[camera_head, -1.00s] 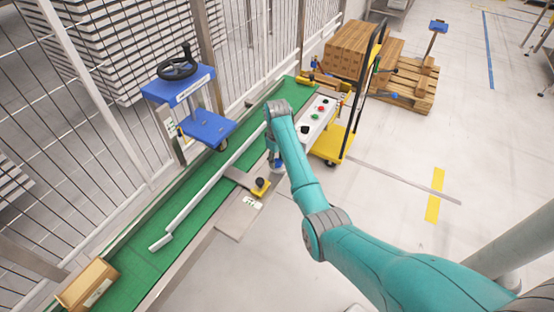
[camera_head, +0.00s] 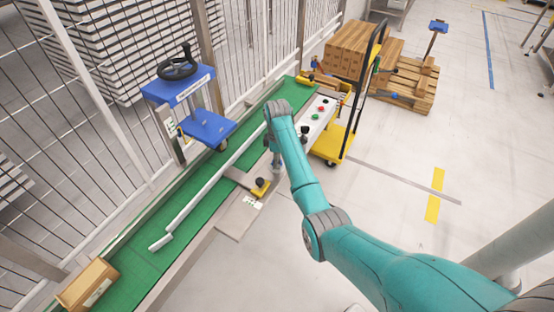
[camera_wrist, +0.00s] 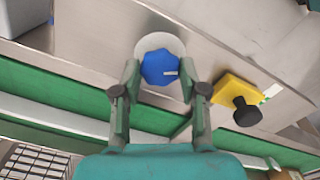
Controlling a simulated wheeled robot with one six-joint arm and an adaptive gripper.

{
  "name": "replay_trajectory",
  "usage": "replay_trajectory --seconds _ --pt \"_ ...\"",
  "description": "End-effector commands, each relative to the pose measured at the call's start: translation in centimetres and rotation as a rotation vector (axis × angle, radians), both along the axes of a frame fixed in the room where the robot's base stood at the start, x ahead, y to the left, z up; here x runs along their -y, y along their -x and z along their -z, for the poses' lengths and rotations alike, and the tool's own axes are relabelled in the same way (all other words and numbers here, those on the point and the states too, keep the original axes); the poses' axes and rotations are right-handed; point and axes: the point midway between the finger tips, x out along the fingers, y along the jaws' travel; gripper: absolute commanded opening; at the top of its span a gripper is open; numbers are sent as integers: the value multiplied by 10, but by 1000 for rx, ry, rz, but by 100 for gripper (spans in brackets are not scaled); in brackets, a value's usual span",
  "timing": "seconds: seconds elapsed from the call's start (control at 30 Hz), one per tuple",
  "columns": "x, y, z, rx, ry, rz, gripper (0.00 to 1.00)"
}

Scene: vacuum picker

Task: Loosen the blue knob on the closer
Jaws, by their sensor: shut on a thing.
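The blue knob (camera_wrist: 160,67) shows in the wrist view. It is faceted, has a small pale mark on its right side and sits on a round white disc (camera_wrist: 150,46) on the metal ledge. My gripper (camera_wrist: 160,76) has one finger on each side of the knob and is shut on it. In the head view my gripper (camera_head: 276,160) points down at the conveyor's near edge, mostly behind my arm, and the knob there is hidden.
A yellow block (camera_head: 260,190) with a black knob is close beside my gripper; the black knob (camera_wrist: 246,113) is right of it in the wrist view. A button panel (camera_head: 318,117) and a yellow cart (camera_head: 334,142) stand beyond. A cardboard box (camera_head: 88,284) is on the belt's near end.

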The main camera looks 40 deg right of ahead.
Motion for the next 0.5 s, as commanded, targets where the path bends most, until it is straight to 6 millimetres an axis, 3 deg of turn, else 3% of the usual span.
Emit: replay_trajectory --seconds 0.5 --pt "0 0 1 -1 -1 -41 8"
